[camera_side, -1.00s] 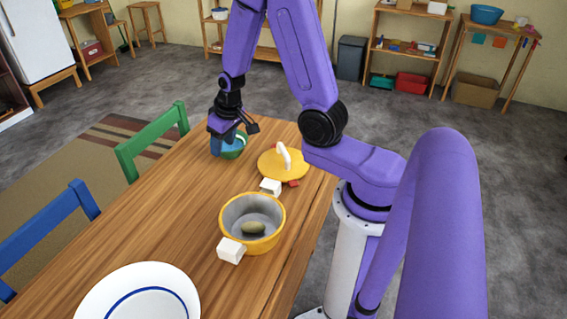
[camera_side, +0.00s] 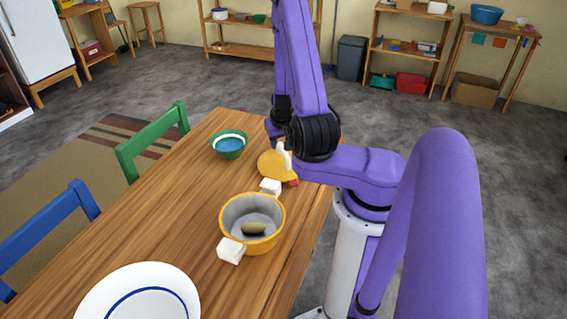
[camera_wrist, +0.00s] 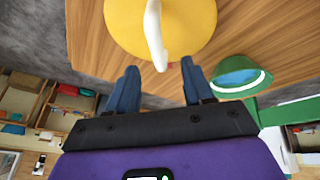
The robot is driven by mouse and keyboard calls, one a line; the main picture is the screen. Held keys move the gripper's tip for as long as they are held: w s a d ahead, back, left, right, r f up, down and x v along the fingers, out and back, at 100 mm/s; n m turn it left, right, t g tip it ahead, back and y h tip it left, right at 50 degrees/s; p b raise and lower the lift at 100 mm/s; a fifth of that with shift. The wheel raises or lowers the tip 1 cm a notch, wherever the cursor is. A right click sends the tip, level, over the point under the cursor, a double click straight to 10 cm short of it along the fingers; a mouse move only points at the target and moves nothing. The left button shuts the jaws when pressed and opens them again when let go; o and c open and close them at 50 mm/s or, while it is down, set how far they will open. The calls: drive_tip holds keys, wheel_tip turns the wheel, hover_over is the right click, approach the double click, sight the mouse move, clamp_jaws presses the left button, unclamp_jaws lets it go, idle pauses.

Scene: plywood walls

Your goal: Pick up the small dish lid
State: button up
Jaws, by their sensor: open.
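The dish lid (camera_side: 270,167) is a round yellow disc with a white arched handle (camera_side: 285,157). It lies on the table, partly covered by my arm in the side view. In the wrist view the lid (camera_wrist: 125,25) fills the top middle, and its handle points down toward my fingers. My gripper (camera_wrist: 160,78) is open and empty, with its two blue fingers apart and the handle's end just beyond the gap between them. In the side view my gripper is mostly hidden behind my arm. A yellow pot (camera_side: 262,243) with white side handles stands uncovered in front of the lid.
A green bowl (camera_side: 229,152) with a white band and blue inside sits left of the lid. The pot holds a dark greenish object (camera_side: 254,229). A small red piece (camera_side: 293,183) lies by the lid. A white plate (camera_side: 140,295) is at the front; the left tabletop is clear.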

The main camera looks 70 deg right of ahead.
sight(283, 151)
drive_tip(key=shift+s+d+f, duration=0.15)
drive_tip(key=shift+d+f, duration=0.05)
drive_tip(key=shift+f, duration=0.15)
drive_tip(key=shift+x, duration=3.45)
clamp_jaws()
